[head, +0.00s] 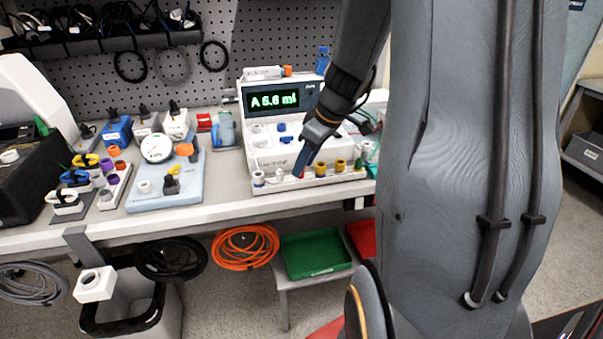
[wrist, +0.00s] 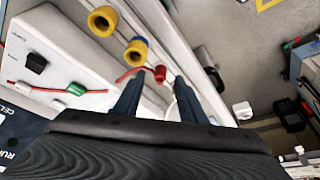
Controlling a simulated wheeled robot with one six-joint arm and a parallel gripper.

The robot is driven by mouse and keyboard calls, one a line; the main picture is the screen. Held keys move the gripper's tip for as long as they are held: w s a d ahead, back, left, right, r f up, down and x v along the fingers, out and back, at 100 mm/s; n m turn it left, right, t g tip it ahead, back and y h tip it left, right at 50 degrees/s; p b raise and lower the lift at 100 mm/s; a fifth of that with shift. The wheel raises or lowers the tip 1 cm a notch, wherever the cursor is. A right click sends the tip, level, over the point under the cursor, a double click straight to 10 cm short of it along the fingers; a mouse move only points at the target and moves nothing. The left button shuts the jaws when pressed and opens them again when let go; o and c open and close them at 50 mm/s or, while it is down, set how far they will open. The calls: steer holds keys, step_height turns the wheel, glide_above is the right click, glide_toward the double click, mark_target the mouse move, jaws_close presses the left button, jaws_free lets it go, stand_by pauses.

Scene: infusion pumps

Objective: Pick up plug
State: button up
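Several plugs stand in a row along the pump's front ledge. A yellow plug with a blue ring (wrist: 136,52) and another yellow plug (wrist: 102,21) follow in the wrist view. In the head view, yellow plugs (head: 340,165) stand right of the red one and a white plug (head: 279,175) left of my gripper.
The white pump (head: 254,134) with a green-lit display stands behind the ledge. A blue board with a gauge (head: 157,147) and other connectors lie to the left. The table's front edge (head: 225,212) is close. A green tray (head: 316,255) sits below.

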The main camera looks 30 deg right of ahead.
steer(key=shift+x, duration=0.8)
jaws_close()
steer(key=shift+r, duration=0.1)
